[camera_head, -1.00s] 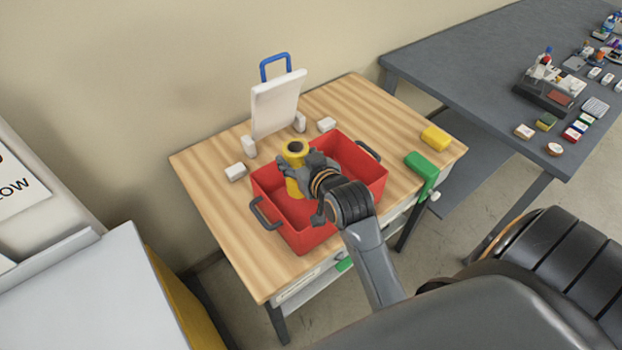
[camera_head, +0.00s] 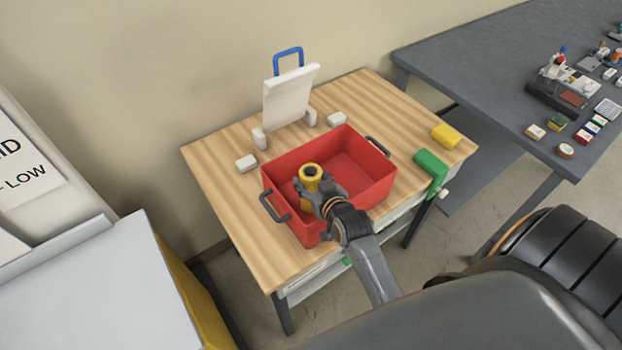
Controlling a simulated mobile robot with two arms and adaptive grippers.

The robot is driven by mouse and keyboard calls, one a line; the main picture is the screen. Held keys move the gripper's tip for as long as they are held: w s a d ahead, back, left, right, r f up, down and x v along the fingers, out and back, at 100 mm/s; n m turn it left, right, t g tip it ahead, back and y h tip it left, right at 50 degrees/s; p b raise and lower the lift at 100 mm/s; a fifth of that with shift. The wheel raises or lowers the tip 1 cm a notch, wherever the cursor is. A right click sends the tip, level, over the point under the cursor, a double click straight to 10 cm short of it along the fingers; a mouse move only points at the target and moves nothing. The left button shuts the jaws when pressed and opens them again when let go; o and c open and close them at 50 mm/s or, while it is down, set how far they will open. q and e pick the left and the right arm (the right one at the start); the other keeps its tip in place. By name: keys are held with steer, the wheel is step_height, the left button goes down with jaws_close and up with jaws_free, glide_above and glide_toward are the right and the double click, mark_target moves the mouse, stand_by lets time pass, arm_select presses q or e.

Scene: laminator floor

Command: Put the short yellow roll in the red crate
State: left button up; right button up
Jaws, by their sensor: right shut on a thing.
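The short yellow roll (camera_head: 311,172) is upright, with its dark hollow core facing up. My right gripper (camera_head: 309,188) is shut on it, and its fingers hide part of the roll's side. The red crate (camera_head: 372,185) stands on the wooden table, open at the top, with a dark handle at each end. The roll is over the left part of the crate's opening, its lower part seemingly inside the walls. I cannot tell whether it touches the crate floor. My left gripper is not in view.
The wooden table (camera_head: 222,178) also bears a white board (camera_head: 290,97) with a blue handle, small white blocks, a yellow block (camera_head: 446,136) and a green piece (camera_head: 430,170). A grey table (camera_head: 470,70) with several small items stands at the right.

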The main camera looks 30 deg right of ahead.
steer(key=o, duration=1.4)
steer(key=shift+f, duration=0.1)
steer(key=shift+o, duration=0.2)
steer(key=b+v, duration=0.1)
steer(key=v, duration=1.1)
steer(key=shift+b, duration=0.4)
